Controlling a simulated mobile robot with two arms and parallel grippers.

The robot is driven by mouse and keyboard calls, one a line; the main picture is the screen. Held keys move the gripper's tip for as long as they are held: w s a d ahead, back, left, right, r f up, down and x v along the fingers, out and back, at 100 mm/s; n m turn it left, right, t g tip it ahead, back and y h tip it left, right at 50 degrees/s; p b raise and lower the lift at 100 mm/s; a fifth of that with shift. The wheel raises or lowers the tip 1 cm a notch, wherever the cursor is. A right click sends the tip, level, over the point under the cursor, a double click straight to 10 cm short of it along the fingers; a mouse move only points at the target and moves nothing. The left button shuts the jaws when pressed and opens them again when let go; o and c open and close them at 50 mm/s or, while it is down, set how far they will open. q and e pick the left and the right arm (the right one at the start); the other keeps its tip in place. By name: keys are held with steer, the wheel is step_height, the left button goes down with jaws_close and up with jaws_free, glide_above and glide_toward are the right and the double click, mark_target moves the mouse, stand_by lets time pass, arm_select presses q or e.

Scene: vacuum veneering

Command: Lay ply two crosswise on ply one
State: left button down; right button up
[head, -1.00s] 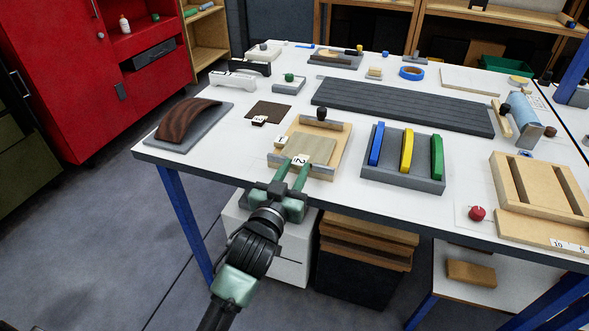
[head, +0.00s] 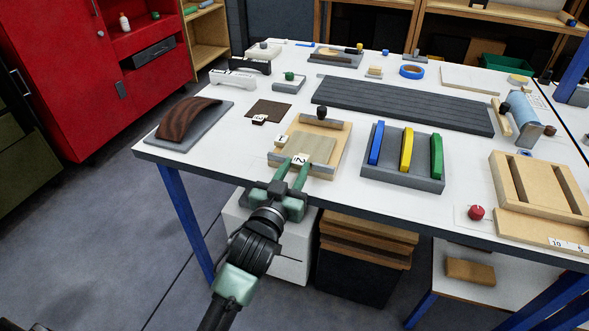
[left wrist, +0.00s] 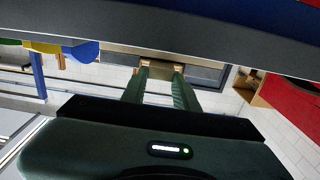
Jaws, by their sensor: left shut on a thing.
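A pale veneer sheet with a tag marked 2, ply two (head: 316,150), lies over a light wooden tray (head: 337,146). My left gripper (head: 291,166) reaches over the tray's near edge and is shut at the tag end of this sheet. In the left wrist view the fingertips (left wrist: 162,70) close around a small tan piece at the tray's edge. A tag marked 1 (head: 281,140) shows at the tray's left side. Ply one itself seems hidden under ply two. I cannot tell whether the two sheets touch. My right gripper is out of view.
A dark brown sheet (head: 269,109) with a tag marked 3 lies behind the tray. A grey holder (head: 412,178) with blue, yellow and green bars stands to the right. A curved brown form (head: 190,118) sits to the left. A long grey slatted mat (head: 402,105) lies behind.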

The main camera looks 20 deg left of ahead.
arm_select(q)
steer(key=shift+f, duration=0.1)
steer(key=c, duration=1)
jaws_free()
steer(key=s, duration=0.7)
steer(key=shift+s+a+b, duration=0.15)
steer(key=shift+s+b, duration=0.2)
steer(key=shift+s, duration=0.05)
